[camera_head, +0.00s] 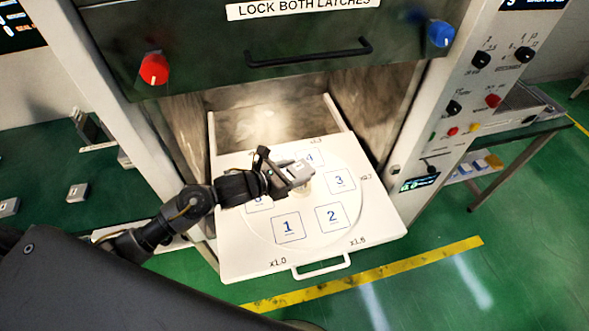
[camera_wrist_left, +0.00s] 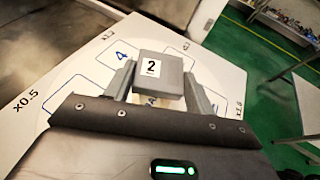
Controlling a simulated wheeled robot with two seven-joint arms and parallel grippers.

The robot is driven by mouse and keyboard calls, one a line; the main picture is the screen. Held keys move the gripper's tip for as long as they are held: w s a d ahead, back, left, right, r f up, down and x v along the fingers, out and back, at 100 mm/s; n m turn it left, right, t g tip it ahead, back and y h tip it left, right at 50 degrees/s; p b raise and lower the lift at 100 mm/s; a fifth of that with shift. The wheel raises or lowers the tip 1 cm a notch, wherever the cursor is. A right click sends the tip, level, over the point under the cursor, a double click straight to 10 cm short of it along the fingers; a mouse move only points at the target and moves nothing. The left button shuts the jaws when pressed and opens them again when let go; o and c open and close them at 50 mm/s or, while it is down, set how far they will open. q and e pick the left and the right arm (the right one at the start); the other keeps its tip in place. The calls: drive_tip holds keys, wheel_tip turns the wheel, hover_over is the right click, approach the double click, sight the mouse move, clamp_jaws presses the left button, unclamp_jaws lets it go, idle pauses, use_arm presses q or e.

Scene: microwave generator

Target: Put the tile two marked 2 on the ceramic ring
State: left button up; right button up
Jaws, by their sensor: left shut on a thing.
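The tile two (camera_wrist_left: 151,67), a grey block with a white label marked 2, sits between the fingers of my left gripper (camera_wrist_left: 160,82) in the left wrist view. In the head view my left gripper (camera_head: 290,175) is shut on this tile (camera_head: 301,169), above the middle of the white turntable (camera_head: 262,220). A small beige round thing (camera_head: 306,187) shows just below the tile, probably the ceramic ring; most of it is hidden. I cannot tell whether the tile touches it. My right gripper is not in view.
The turntable has numbered squares and lies on a pulled-out white tray with a front handle (camera_head: 322,267). The raised door (camera_head: 270,45) hangs above the chamber. Side walls stand close on both sides. Grey blocks (camera_head: 78,192) lie on the green bench at left.

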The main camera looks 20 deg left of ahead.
use_arm(q)
drive_tip(key=shift+f+b, duration=0.8)
drive_tip(key=shift+f, duration=0.65)
wheel_tip(320, 180, down, 2)
drive_tip(key=shift+f+b, duration=0.1)
drive_tip(key=shift+b, duration=1)
drive_tip(key=shift+f+b, duration=0.2)
drive_tip(key=shift+b, duration=0.35)
drive_tip(key=o, duration=1.6)
